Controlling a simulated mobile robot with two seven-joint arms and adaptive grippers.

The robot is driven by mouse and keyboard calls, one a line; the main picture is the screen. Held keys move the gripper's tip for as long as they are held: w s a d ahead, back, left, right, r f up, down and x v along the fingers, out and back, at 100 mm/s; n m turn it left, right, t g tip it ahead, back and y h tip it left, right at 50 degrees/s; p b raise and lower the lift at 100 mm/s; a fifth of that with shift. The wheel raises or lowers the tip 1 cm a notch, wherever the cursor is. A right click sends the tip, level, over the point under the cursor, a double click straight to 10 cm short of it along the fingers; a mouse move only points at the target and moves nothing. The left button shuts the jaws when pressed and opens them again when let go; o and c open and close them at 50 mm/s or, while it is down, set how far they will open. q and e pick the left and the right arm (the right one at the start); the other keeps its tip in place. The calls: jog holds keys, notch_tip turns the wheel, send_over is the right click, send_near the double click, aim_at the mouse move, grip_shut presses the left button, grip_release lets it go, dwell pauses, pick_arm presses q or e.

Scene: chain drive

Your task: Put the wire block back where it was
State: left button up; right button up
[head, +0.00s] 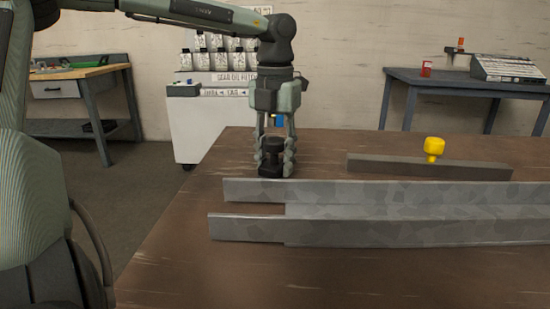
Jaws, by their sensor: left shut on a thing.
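My left gripper (274,160) points straight down at the far left part of the brown table (170,245). Its fingers are shut on a small black piece (273,153) with a knob-like top and a wider lower part. This piece may be the wire block; the picture does not settle it. It is at or just above the table top, behind the left ends of the long grey metal rails (380,230). The fingers hide parts of its sides. My right gripper is not in view.
A grey bar (400,167) with a yellow knob (434,147) lies behind the rails. A small blue thing (278,122) shows behind my left fingers. A white cabinet with bottles (205,130) and two side tables stand beyond. Table left of the rails is clear.

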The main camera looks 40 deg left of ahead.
aim_at(275, 139)
pick_arm(q)
jog(key=o, duration=1.1)
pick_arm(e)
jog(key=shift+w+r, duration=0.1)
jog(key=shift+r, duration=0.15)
pick_arm(q)
notch_tip(275, 139, up, 11)
jog(key=shift+r, duration=0.1)
jog(key=shift+r+p, duration=0.3)
jog(key=shift+r, duration=0.15)
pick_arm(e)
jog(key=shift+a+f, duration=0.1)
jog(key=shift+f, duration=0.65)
